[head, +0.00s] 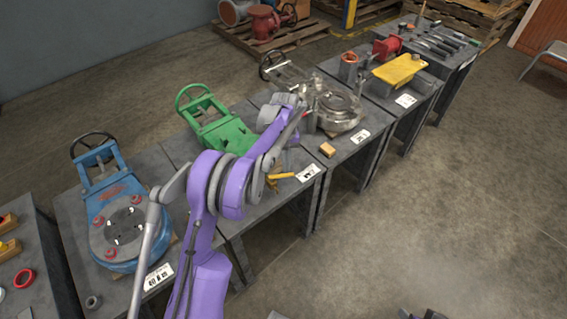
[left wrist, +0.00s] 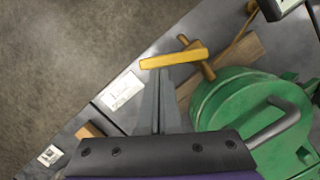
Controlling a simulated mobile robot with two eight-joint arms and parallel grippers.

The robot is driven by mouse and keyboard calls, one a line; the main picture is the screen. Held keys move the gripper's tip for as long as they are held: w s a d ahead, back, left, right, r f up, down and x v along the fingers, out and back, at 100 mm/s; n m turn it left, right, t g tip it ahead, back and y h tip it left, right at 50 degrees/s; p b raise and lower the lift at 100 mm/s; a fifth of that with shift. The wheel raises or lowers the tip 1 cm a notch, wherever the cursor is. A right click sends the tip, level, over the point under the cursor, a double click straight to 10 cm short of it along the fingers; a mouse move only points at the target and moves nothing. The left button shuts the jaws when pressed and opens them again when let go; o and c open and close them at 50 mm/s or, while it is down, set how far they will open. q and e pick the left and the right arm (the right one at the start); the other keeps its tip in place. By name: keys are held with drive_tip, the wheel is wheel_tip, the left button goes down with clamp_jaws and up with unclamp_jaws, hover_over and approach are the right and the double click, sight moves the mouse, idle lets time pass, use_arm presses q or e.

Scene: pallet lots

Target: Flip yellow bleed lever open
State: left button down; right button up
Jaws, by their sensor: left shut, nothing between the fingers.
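The yellow lever (left wrist: 174,58) is a short bar on a brown-yellow stem beside the green valve body (left wrist: 240,105) in the left wrist view. In the head view the lever (head: 281,176) shows at the front of the green valve (head: 226,132), partly behind my purple left arm. My left gripper (left wrist: 164,74) is shut and empty. Its fingertips appear just below the lever's bar in the left wrist view; I cannot tell whether they touch. A dark part at the bottom edge of the head view may be my right gripper (head: 425,314); its fingers are not clear.
A blue valve (head: 115,216) stands on the table to the left, and a bare-metal valve (head: 338,106) on the one to the right. A small orange-brown block (head: 327,150) lies near a table edge. White labels (head: 309,172) are along the front edges. The floor in front is clear.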

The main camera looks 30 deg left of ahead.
use_arm(q)
drive_tip(key=d+m, duration=0.1)
drive_tip(key=s+m, duration=0.1)
drive_tip(key=m, duration=0.1)
drive_tip(key=shift+s+d+m+y+b, duration=0.15)
drive_tip(key=shift+d+m+y+b, duration=0.15)
drive_tip(key=shift+d+y+b, duration=0.1)
drive_tip(key=s+m, duration=0.1)
drive_tip(key=m, duration=0.1)
drive_tip(key=s+d+m+y, duration=0.1)
drive_tip(key=m, duration=0.2)
drive_tip(key=shift+s+b, duration=0.15)
drive_tip(key=shift+b, duration=0.2)
drive_tip(key=shift+a, duration=0.1)
drive_tip(key=shift+a, duration=0.7)
